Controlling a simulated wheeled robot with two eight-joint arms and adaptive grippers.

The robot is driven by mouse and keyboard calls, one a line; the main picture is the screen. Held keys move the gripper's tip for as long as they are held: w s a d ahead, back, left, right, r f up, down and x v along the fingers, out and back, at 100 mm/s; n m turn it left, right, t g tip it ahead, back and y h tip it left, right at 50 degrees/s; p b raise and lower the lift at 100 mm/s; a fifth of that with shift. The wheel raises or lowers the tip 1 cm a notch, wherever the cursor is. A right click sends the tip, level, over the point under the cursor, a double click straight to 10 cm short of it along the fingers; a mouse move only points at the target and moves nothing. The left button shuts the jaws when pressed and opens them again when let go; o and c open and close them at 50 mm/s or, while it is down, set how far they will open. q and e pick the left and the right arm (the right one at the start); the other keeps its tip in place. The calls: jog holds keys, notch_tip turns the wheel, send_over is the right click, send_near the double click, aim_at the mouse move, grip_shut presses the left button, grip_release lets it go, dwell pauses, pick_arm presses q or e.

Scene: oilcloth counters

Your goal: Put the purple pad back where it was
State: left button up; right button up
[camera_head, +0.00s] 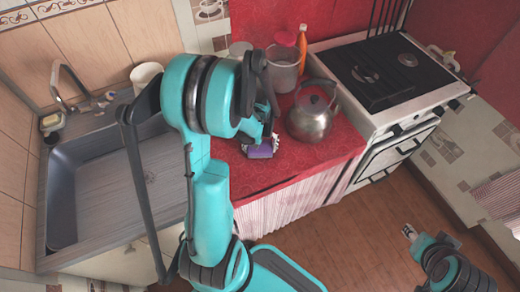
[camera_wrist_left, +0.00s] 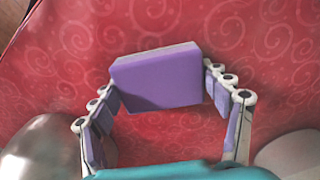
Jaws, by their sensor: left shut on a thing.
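I cannot tell whether the pad touches the red cloth. My right gripper (camera_head: 409,232) is low at the right over the floor, away from the counter; its jaw state is unclear.
A metal kettle (camera_head: 311,120) stands close to the right of the pad. A clear container (camera_head: 283,73) and an orange bottle (camera_head: 302,45) are behind. The stove (camera_head: 352,108) is at the right, the sink (camera_head: 65,190) at the left. Red cloth (camera_head: 318,157) in front is clear.

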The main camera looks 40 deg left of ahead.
pick_arm(q)
jog(key=shift+f, duration=0.1)
jog(key=shift+f, duration=0.15)
jog(key=o, duration=1.2)
